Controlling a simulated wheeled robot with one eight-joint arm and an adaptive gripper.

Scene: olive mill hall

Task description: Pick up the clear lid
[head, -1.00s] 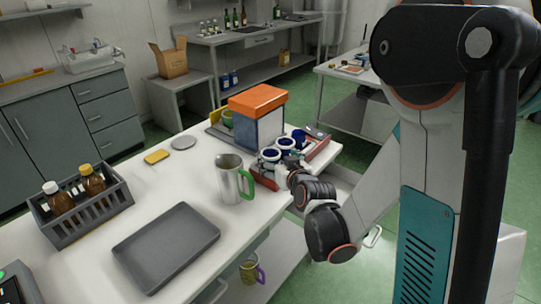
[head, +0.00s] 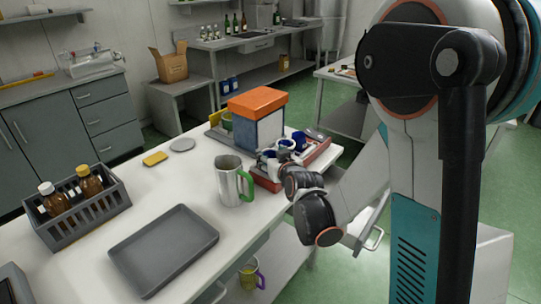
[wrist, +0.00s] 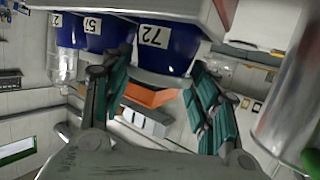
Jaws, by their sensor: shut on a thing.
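Several blue jars with white number labels stand in a row in a red rack (head: 266,183) at the table's far right end. In the wrist view, which looks tipped over, the nearest blue jar (wrist: 168,50) is labelled 72. A pale, see-through rim, the clear lid (wrist: 160,79), shows at that jar's end, between my fingers. My gripper (wrist: 163,85) is shut on it, one teal finger on each side. Whether the lid is apart from the jar is unclear. In the head view my wrist hides the gripper's fingertips and part of the jars.
A steel jug with a green handle (head: 229,182) stands close left of my wrist. An orange-topped box (head: 258,115) is behind the jars. A grey tray (head: 165,247) and a bottle crate (head: 82,210) are on the left. The middle of the white table is mostly clear.

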